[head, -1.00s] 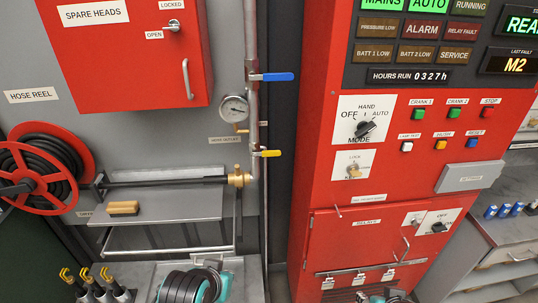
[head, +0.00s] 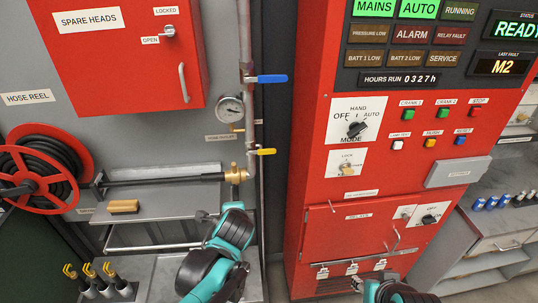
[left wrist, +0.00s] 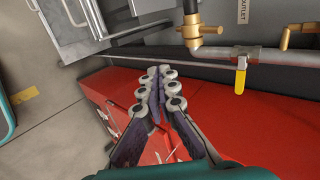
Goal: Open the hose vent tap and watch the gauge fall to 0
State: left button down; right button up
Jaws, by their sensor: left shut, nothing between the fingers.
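The yellow-handled tap (head: 265,151) sits low on the vertical grey pipe, its lever sticking out to the right in the head view. The yellow lever also shows in the left wrist view (left wrist: 240,78), to the right of my fingers. The round gauge (head: 231,108) is left of the pipe; its reading is too small to make out. My left gripper (left wrist: 160,74) is shut and empty, apart from the lever. In the head view my left arm rises below the tap, with its fingers not clearly seen.
A blue-lever valve (head: 268,78) sits above on the same pipe. A brass fitting (head: 236,175) joins the hose nozzle below. The red control cabinet (head: 318,165) stands close on the right; the red spare-heads box (head: 125,75) is upper left. A shelf (head: 160,212) lies below the nozzle.

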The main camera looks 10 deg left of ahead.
aim_at(262, 152)
pick_arm(q)
jog(key=w+d+m+t+p, duration=0.2)
jog(key=w+d+m, duration=0.2)
jog(key=w+m, duration=0.3)
jog(key=w+d+m+t+y+p, duration=0.1)
jog(key=w+d+m+t+p, duration=0.1)
jog(key=w+d+m, duration=0.2)
jog(key=shift+w+d+m+p, duration=0.35)
jog(key=shift+w+m, duration=1.25)
jog(key=shift+m, duration=2)
jog(key=shift+r, duration=0.1)
jog(key=x, duration=1)
notch_tip(262, 152, up, 4)
jog(key=shift+r, duration=0.1)
